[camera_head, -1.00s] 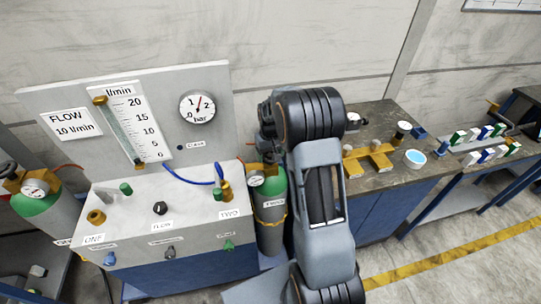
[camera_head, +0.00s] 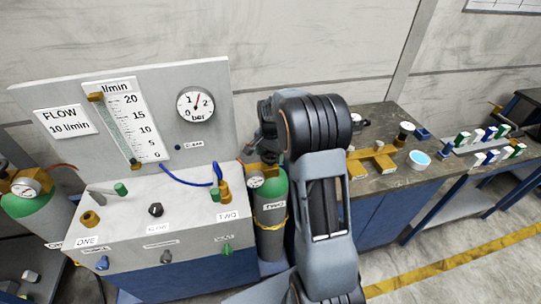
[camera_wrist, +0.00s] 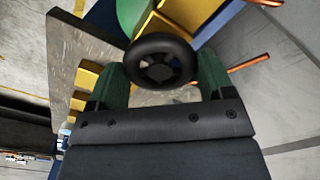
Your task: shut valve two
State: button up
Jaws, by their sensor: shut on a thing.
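The green-topped gas cylinder labelled TWO (camera_head: 270,215) stands upright just right of the grey panel bench, with a brass fitting and a round gauge (camera_head: 257,180) at its top. A black handwheel (camera_wrist: 162,62) shows in the wrist view, close to brass and green parts. My gripper (camera_wrist: 160,75) has its green fingers on both sides of this wheel and is shut on it. In the head view my arm hides the gripper and the wheel.
Another cylinder (camera_head: 38,212) stands at left.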

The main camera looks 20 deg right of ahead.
aim_at(271, 161)
jog(key=shift+m+b, duration=0.35)
jog(key=shift+m, duration=1.55)
jog(key=o, duration=0.9)
notch_tip(271, 161, up, 14)
jog(key=shift+f+b, duration=0.1)
jog(key=shift+b, duration=0.45)
jog(key=s+a+f+n+t, duration=0.1)
jog(key=s+a+n, duration=0.2)
jog(key=s+n, duration=0.2)
jog(key=s+a+f+n+t, duration=0.1)
jog(key=s+a+n+t, duration=0.1)
jog(key=s+n, duration=0.3)
jog(key=s+a+f+n+t, duration=0.1)
jog(key=s+a+n, duration=0.4)
jog(key=s, duration=0.7)
jog(key=shift+s+a, duration=0.1)
